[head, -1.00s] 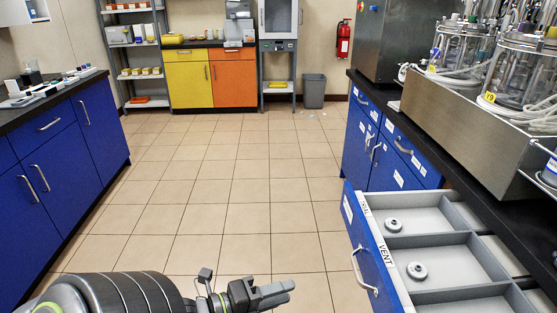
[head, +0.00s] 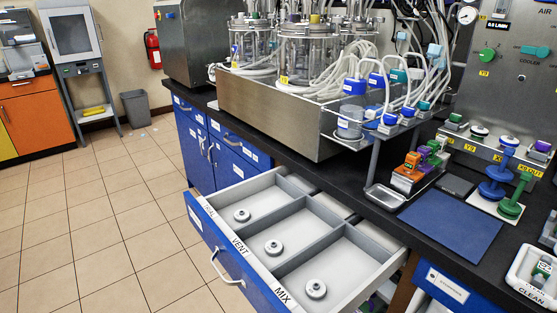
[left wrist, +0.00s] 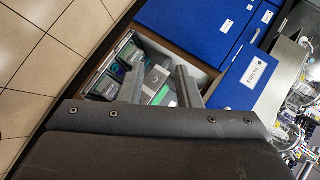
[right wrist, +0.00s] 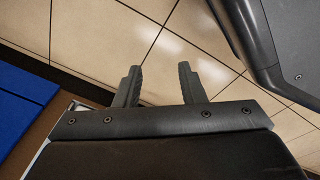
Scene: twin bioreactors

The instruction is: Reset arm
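My left gripper (left wrist: 159,67) shows in the left wrist view with its two fingers apart. Behind the fingers is an open compartment (left wrist: 207,72) holding dark boxes (left wrist: 131,55) and a grey item with a green strip; I see no grip on any of them. My right gripper (right wrist: 159,67) shows in the right wrist view with its fingers apart and nothing between them, above tiled floor. Neither gripper is in the head view.
An open drawer (head: 237,252) marked VENT and MIX sticks out from the blue cabinets, with a grey disc in each of three compartments. The black bench carries bioreactor vessels (head: 306,55), a blue mat (head: 450,228) and coloured fittings (head: 497,180).

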